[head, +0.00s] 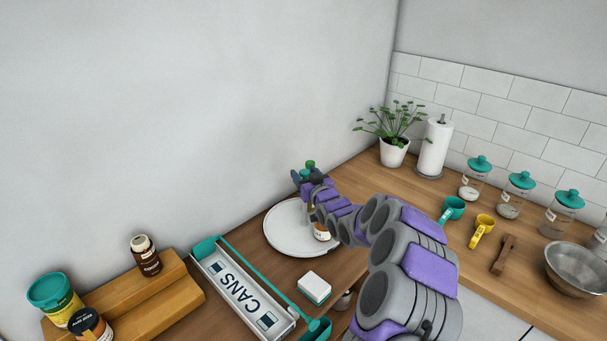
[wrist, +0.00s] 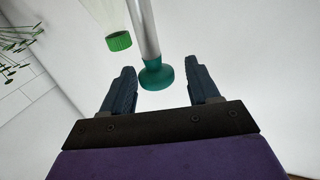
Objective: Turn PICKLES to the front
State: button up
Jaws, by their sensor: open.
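A white round turntable (head: 285,246) sits on the wooden counter, partly hidden by my arm. My gripper (head: 303,178) is open above its far side. In the wrist view, a metal post with a teal knob (wrist: 157,74) shows between my open fingers (wrist: 161,86); I cannot tell whether they touch it. A clear container with a green cap (wrist: 118,41) is beside the post; a green cap (head: 309,164) also shows behind my gripper in the head view. A jar with a pale label (head: 321,231) stands on the turntable, partly covered by my arm. No PICKLES label is readable.
A CANS rack (head: 233,284) and a white-and-teal block (head: 314,287) are in front. A wooden step shelf (head: 178,290) with jars is at left.

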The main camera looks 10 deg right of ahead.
jog(key=shift+w+d, duration=0.15)
jog(key=shift+w, duration=0.45)
jog(key=shift+c, duration=1.2)
grip_shut()
